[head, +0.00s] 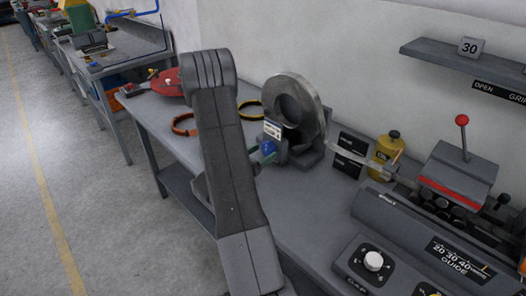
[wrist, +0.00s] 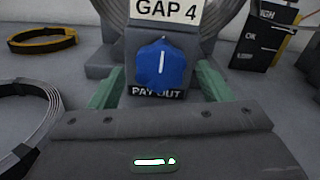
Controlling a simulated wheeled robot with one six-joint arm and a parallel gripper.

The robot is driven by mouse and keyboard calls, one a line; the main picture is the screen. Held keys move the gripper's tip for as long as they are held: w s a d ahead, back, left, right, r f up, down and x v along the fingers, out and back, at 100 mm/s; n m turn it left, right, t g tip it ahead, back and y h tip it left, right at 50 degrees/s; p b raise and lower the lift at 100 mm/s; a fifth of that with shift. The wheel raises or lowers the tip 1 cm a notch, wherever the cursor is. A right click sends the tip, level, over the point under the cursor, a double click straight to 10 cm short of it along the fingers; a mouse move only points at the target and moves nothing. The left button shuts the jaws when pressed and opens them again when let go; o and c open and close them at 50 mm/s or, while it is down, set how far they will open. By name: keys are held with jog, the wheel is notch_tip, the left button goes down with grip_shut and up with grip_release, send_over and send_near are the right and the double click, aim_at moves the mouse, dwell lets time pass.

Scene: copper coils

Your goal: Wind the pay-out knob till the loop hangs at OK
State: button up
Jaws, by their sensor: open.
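The blue pay-out knob (wrist: 163,65) sits on a grey post, its white mark pointing straight up; it also shows in the head view (head: 268,147). My gripper (wrist: 160,85) is open, with one green finger on each side of the knob and gaps visible between. The dark level board (wrist: 263,36) with HIGH and OK lettering stands at the right; its lower lettering is hard to read. In the head view the board (head: 350,152) stands beside the coil (head: 298,102). A pale strip (head: 368,163) runs from the coil to the right; its sag against OK is unclear.
A GAP 4 card (wrist: 166,11) sits above the knob. Yellow-black (head: 251,110) and orange (head: 184,124) bands lie on the bench. A yellow bottle (head: 386,146) and a red-knobbed lever machine (head: 456,172) stand to the right.

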jog(key=shift+w+d, duration=0.35)
jog(key=c, duration=1)
jog(key=shift+f+b, duration=0.2)
jog(key=shift+b, duration=0.35)
